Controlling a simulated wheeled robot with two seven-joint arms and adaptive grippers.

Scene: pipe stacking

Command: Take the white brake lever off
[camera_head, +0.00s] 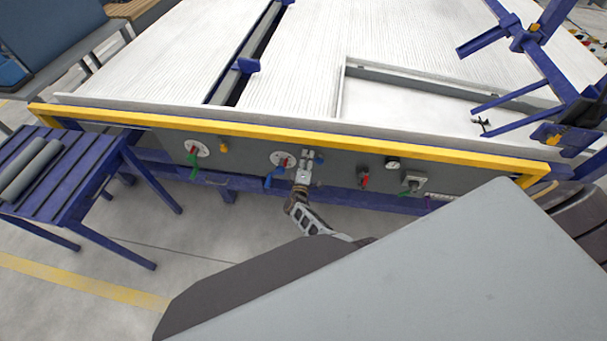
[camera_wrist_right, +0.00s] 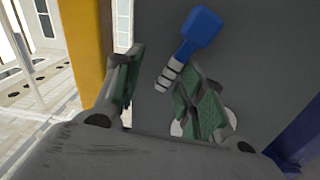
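The left dial (camera_head: 203,151) has a green handle. The middle dial (camera_head: 274,158) has a red mark and a blue-handled lever (camera_head: 268,182) below it. No lever with a wholly white handle is distinct. My right gripper (camera_head: 311,156) is at the panel, just right of the middle dial. In the right wrist view my right gripper (camera_wrist_right: 165,92) is open, with green-padded fingers apart. The blue lever (camera_wrist_right: 200,30) with its pale ribbed stem shows beyond the fingers; contact is unclear. My left gripper is out of view.
A yellow rail (camera_head: 300,137) runs above the panel. A red lever (camera_head: 364,180) and a switch with a pale plate (camera_head: 414,181) sit further right. A blue roller table (camera_head: 75,185) with grey pipes (camera_head: 30,172) stands at left.

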